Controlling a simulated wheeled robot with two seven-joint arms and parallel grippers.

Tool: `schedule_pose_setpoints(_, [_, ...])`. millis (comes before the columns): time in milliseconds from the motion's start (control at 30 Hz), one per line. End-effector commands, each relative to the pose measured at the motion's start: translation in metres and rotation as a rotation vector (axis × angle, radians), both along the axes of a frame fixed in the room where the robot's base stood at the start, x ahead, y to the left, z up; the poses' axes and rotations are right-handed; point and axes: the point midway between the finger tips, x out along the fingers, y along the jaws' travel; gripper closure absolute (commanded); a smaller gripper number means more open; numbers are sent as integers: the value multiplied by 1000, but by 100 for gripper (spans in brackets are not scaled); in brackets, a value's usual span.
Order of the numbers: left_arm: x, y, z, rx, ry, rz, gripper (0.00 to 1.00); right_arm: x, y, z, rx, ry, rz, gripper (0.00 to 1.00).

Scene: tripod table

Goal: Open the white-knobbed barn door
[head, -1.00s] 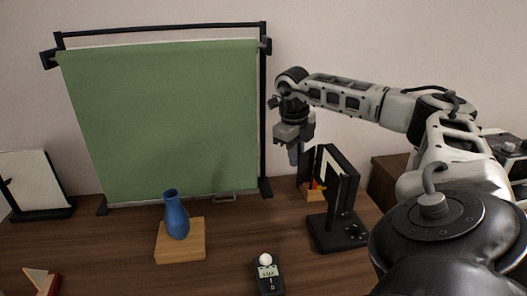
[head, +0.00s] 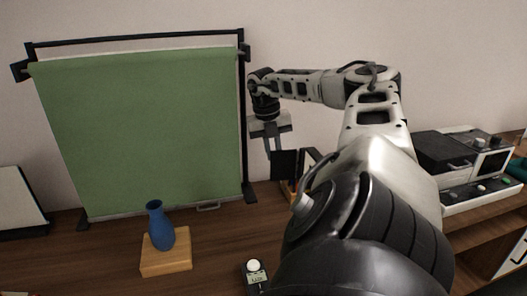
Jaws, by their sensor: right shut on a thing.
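My right gripper (head: 270,150) is at the right edge of the green backdrop, pointing down. It is shut at the edge of a square black flap (head: 286,164), which looks like a barn door of the small black panel lamp (head: 308,157). The flap stands out to the left of the lamp. No white knob can be made out; the fingers and the small size hide it. My own right arm covers most of the lamp and its base. My left gripper is not in view.
A blue vase (head: 160,226) stands on a wooden block (head: 166,263) before the green backdrop (head: 140,130). A light meter (head: 254,278) lies at the front. A white panel (head: 20,199) is at far left, a grey device (head: 465,160) at right.

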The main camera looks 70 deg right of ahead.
Motion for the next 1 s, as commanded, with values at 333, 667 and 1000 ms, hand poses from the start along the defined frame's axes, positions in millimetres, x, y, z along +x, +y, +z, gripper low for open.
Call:
schedule_pose_setpoints(333, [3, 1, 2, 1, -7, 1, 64, -9, -7, -1, 2, 3, -73, 100])
schedule_pose_setpoints(667, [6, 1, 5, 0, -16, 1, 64, -9, -7, -1, 3, 5, -75, 100])
schedule_pose_setpoints(1000, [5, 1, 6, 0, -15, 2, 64, -9, -7, -1, 2, 2, -72, 64])
